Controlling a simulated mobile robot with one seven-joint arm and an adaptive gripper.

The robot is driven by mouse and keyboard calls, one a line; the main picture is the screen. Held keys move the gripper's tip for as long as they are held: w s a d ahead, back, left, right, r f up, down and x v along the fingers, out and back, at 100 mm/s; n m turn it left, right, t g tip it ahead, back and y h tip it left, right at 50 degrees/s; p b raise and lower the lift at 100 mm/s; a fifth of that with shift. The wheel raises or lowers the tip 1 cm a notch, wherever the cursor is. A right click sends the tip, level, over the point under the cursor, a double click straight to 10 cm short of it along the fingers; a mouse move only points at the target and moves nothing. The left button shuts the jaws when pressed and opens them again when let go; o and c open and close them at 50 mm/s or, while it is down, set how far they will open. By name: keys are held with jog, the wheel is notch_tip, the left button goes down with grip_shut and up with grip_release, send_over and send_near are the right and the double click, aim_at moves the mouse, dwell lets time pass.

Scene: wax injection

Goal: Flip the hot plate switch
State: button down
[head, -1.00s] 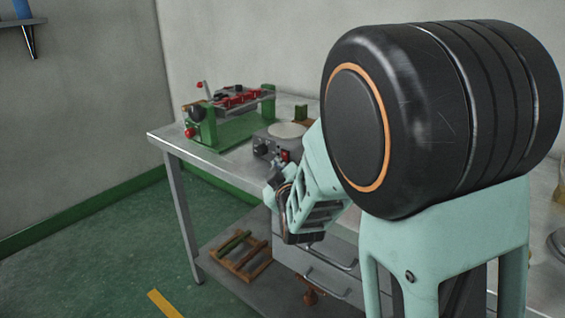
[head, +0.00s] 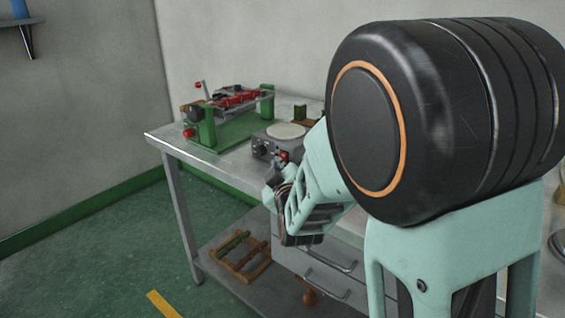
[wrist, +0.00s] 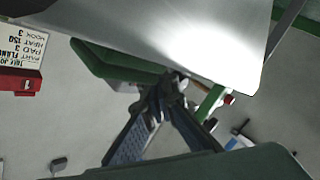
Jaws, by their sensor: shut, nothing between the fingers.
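The hot plate (head: 285,132) is a grey box with a round pale top on the metal table. Its front carries a dark knob and a small red switch (head: 284,156). In the head view, the mint end of my arm is just below and in front of the hot plate, partly covering it. My gripper (wrist: 174,82) is shut and empty in the wrist view. Its tips show against the table's grey underside or edge and a green part. The switch cannot be made out in the wrist view, and contact with it cannot be told.
The metal table (head: 205,153) holds a green fixture (head: 235,132) with red parts left of the hot plate. Drawers (head: 315,275) hang beneath, and a wooden rack (head: 240,258) lies on the lower shelf. The floor at left is clear. A red box (wrist: 18,80) shows in the wrist view.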

jog(key=shift+s+a+r+p, duration=0.1)
jog(key=shift+s+a+p, duration=0.2)
jog(key=shift+s+a, duration=0.65)
jog(key=shift+s+a+r+p, duration=0.1)
jog(key=shift+s+a+p, duration=0.2)
jog(key=shift+s+a, duration=0.65)
jog(key=shift+s+d, duration=0.2)
jog(key=shift+d, duration=0.05)
